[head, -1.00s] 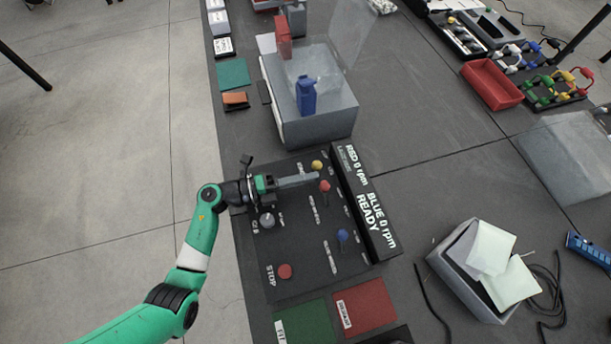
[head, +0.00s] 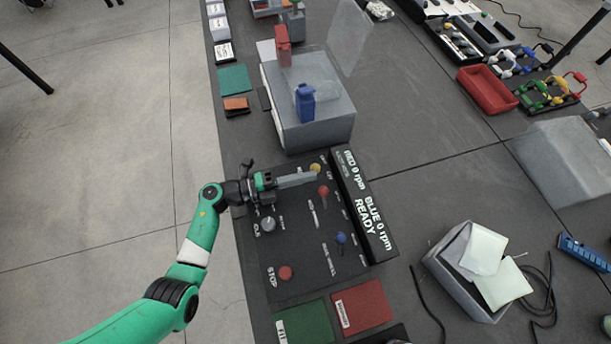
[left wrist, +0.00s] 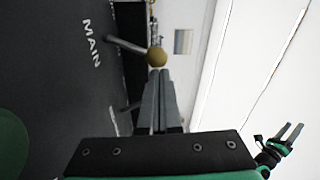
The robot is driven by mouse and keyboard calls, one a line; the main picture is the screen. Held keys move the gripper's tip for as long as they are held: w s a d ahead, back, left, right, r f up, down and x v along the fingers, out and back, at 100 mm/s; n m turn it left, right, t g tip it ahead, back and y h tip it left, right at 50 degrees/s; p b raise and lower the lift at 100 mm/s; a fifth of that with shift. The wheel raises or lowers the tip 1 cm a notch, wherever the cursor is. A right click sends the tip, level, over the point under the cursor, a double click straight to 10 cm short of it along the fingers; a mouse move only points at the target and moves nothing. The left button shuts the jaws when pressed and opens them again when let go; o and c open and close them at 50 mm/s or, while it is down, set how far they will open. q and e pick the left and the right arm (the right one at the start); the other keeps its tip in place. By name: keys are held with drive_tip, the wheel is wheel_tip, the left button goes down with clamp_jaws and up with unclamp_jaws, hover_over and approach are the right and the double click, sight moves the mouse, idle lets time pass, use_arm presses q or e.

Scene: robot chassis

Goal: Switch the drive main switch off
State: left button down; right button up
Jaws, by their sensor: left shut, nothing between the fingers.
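The main switch is a lever with a yellow ball knob (head: 315,168) at the far end of the dark control panel (head: 300,262). In the left wrist view the yellow knob (left wrist: 157,56) sits on a grey stem beside the word MAIN. My left gripper (head: 314,176) is shut and empty, with its fingertips right by the knob. In the left wrist view the fingertips (left wrist: 160,74) overlap the knob's lower edge; I cannot tell whether they touch. My right gripper (left wrist: 291,132) shows small at the right of the left wrist view, fingers apart.
A red-knobbed lever (head: 324,190) and a blue-knobbed lever (head: 341,238) stand nearby on the panel. A dial (head: 268,224) and a red stop button (head: 285,272) are nearer. The display bar (head: 365,210) reads READY. A grey box (head: 325,130) stands beyond the panel.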

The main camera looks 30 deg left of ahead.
use_arm(q)
drive_tip(key=shift+w+a+r+n+p, duration=0.3)
drive_tip(key=shift+n+p, duration=0.15)
drive_tip(key=shift+n, duration=0.15)
drive_tip(key=shift+w+a+r+n+p, duration=0.3)
drive_tip(key=shift+n+p, duration=0.15)
drive_tip(key=shift+n, duration=0.15)
drive_tip(key=shift+w+a+r+n+p, duration=0.1)
drive_tip(key=shift+w+a+n+p, duration=0.3)
drive_tip(key=shift+n, duration=0.4)
drive_tip(key=shift+w+a+n, duration=0.25)
drive_tip(key=shift+a+n, duration=0.1)
drive_tip(key=shift+n, duration=0.35)
use_arm(e)
wheel_tip(320, 180, up, 3)
drive_tip(key=shift+f, duration=0.1)
use_arm(q)
drive_tip(key=shift+s, duration=0.15)
